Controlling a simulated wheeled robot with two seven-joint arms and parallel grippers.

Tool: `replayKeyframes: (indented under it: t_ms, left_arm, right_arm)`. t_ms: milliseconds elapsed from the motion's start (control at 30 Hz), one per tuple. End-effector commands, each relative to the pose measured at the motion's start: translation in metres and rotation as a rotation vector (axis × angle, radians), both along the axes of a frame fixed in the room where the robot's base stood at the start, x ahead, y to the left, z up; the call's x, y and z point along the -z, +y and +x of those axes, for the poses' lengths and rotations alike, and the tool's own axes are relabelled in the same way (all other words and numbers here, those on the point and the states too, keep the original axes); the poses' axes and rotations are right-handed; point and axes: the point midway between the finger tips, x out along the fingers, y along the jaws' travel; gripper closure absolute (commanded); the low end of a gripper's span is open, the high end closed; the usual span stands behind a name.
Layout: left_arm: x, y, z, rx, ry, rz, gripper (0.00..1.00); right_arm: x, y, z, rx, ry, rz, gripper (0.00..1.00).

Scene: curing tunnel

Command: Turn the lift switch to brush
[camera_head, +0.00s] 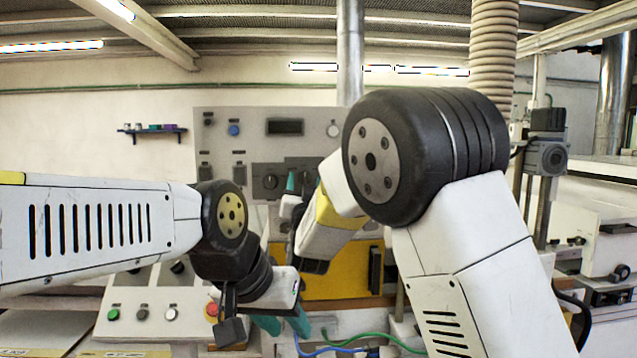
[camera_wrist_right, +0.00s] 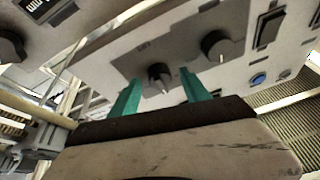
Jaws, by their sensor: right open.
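Two dark rotary switches sit on the grey panel; I cannot read labels telling which is the lift switch. The left switch (camera_head: 270,181) shows in the head view and appears as the upper right switch (camera_wrist_right: 217,45) in the right wrist view. The other switch (camera_wrist_right: 160,77) has a pale pointer mark and lies between my right fingertips in the picture; my right arm largely hides it in the head view. My right gripper (camera_wrist_right: 161,84) is open and empty, its teal fingers either side of that switch, not visibly touching. My left gripper (camera_head: 284,325) is low, its teal fingers apart and empty.
The control panel (camera_head: 215,150) carries a blue button (camera_head: 234,130) and a dark display (camera_head: 285,127). Below are a yellow panel (camera_head: 325,284), a green button (camera_head: 113,314) and a red button (camera_head: 211,310). Blue and green cables run beside my left gripper.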

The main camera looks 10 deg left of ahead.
Motion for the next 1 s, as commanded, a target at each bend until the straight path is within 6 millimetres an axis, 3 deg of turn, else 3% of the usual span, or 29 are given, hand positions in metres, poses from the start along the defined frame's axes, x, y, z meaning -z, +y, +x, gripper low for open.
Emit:
replayKeyframes:
  t_ms: [267,567,1000]
  left_arm:
    - [-0.0002,0.0,-0.0001,0.0,0.0,0.0,0.64]
    - [0.0,0.0,-0.0001,0.0,0.0,0.0,0.64]
    - [0.0,0.0,-0.0001,0.0,0.0,0.0,0.64]
  right_arm:
    - [-0.0004,0.0001,-0.0005,0.0,0.001,0.0,0.45]
    - [-0.0003,0.0,-0.0004,0.0,0.001,0.0,1.0]
    - [0.0,-0.0015,0.0003,0.001,-0.024,-0.086,1.0]
